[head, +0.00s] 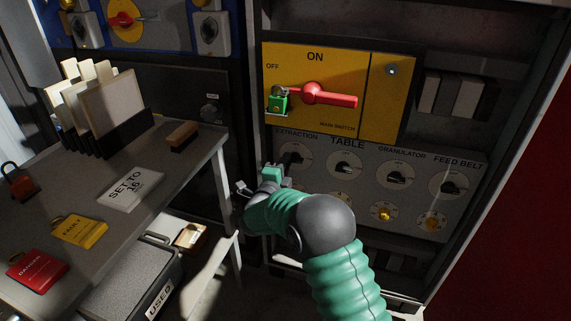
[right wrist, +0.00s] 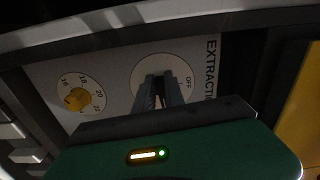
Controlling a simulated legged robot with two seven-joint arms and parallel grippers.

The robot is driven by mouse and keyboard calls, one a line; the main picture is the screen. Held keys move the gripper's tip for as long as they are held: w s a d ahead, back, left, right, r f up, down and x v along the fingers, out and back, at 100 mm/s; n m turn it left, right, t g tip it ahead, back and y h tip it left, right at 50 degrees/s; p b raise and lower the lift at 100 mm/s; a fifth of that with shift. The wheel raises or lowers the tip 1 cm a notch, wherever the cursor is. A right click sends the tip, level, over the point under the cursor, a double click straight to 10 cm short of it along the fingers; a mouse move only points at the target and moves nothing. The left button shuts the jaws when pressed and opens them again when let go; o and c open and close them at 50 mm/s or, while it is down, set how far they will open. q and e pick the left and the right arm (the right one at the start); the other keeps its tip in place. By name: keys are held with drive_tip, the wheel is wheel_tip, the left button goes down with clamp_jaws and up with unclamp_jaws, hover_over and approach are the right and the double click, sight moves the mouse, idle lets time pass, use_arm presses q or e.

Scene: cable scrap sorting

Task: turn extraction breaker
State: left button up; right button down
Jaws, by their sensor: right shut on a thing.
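The extraction breaker is a dark rotary knob on a pale round dial (head: 297,154) under the EXTRACTION label, at the left of a grey panel. In the right wrist view its dial (right wrist: 141,70) shows the word OFF, and the fingers hide most of the knob. My right gripper (head: 286,167) reaches up to this dial from below. In the right wrist view its two fingers (right wrist: 159,92) are shut on the extraction breaker knob. The knob's exact angle cannot be told. My left gripper is not in view.
Table (head: 344,164), granulator (head: 397,173) and feed belt (head: 449,183) knobs sit to the right. A yellow numbered knob (right wrist: 76,99) is nearby. Above is the main switch's red handle (head: 328,96) with a green padlock (head: 278,103). A table (head: 190,168) with tags stands left.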

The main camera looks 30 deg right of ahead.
drive_tip(key=c, duration=1.4)
unclamp_jaws()
drive_tip(key=shift+s+f, duration=0.1)
drive_tip(key=p+v, duration=0.5)
drive_tip(key=v, duration=1.1)
drive_tip(key=shift+s+a+p, duration=0.2)
drive_tip(key=shift+a+p, duration=0.15)
